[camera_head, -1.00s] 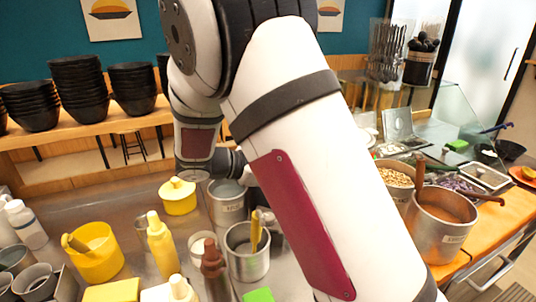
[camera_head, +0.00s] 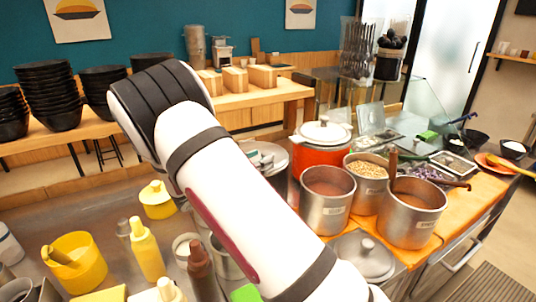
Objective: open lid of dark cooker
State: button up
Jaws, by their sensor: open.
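A round silver lid (camera_head: 272,158) shows partly behind my arm, left of the orange-red cooker. What it covers is mostly hidden, so I cannot tell for sure that it is the dark cooker. The orange-red cooker (camera_head: 320,158) has a pale lid with a knob (camera_head: 324,121) on top. My arm crosses the middle of the view from the lower right to the upper left, and its far end is hidden behind it. My gripper is not in view.
Steel pots of soup (camera_head: 326,205) and (camera_head: 410,216) and a pot of beans (camera_head: 366,170) stand right of my arm. A loose silver lid (camera_head: 365,258) lies before them. Yellow containers (camera_head: 77,262) and bottles (camera_head: 147,250) crowd the left. Black bowls (camera_head: 47,95) are stacked behind.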

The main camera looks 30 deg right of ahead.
aim_at(268, 152)
jog(key=shift+x, duration=1.9)
jog(key=shift+c, duration=0.6)
grip_shut()
